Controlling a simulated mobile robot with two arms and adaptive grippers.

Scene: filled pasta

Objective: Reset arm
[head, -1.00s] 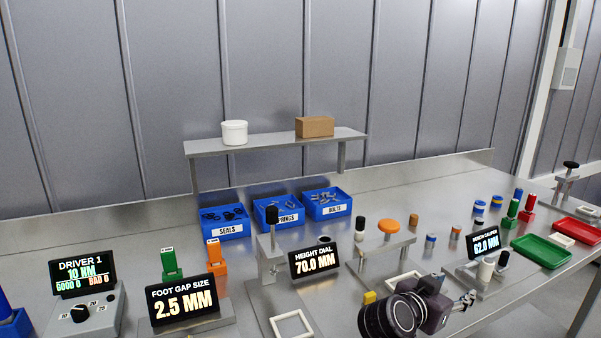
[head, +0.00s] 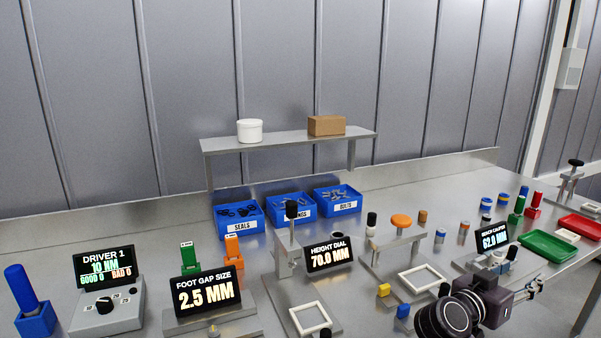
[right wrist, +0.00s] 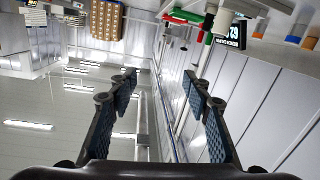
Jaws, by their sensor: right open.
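My right gripper (head: 518,281) shows at the lower right of the head view, in front of the bench caliper display (head: 492,237). In the right wrist view its two fingers stand wide apart with nothing between them (right wrist: 160,88). It is open and empty. That view is turned over, with the caliper display (right wrist: 235,32) at the top and ceiling lights and wall panels beyond. My left gripper is in neither view.
The metal bench carries a height dial display (head: 329,253), a foot gap display (head: 207,291), a driver unit (head: 110,312) and blue bins (head: 240,222). A green tray (head: 548,247) and a red tray (head: 580,227) lie right of the caliper. A raised shelf (head: 290,143) stands behind.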

